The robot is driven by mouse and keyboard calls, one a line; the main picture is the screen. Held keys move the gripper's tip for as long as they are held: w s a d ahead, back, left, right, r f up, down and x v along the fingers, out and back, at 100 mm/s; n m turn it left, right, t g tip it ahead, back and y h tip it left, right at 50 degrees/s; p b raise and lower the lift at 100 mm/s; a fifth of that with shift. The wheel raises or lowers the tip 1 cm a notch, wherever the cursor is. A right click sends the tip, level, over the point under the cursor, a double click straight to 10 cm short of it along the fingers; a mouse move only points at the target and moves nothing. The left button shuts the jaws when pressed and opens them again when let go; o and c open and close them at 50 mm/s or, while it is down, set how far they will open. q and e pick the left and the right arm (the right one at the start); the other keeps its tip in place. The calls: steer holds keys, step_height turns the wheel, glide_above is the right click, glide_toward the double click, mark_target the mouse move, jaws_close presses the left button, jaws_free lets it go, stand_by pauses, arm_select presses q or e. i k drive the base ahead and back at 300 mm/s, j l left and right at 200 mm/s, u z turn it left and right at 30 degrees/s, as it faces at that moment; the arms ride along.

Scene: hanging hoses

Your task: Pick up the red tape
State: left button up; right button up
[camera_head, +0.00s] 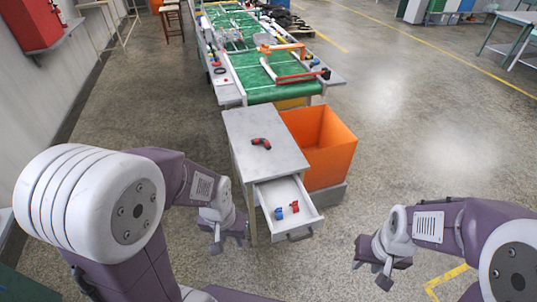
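A small red item (294,207), which looks like the red tape, lies in the open drawer (310,222) of a grey cabinet. A small blue item (279,213) lies beside it, to its left. My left gripper (231,246) is left of the drawer, outside it, and looks open and empty. My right gripper (371,272) is to the right of the drawer and lower in the picture, apart from it, open and empty. Neither gripper touches the items.
A red and black curved object (261,144) lies on the cabinet top (245,122). An orange bin (330,150) stands right of the cabinet. Behind is a long table with a green surface (255,75) and tools on it.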

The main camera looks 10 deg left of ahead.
mark_target(294, 205)
steer(key=i+j+z, duration=0.15)
steer(key=z, duration=0.25)
steer(key=i+j+z, duration=0.2)
steer(key=z, duration=0.25)
steer(key=i+j+z, duration=0.2)
steer(key=z, duration=0.2)
steer(key=j, duration=0.1)
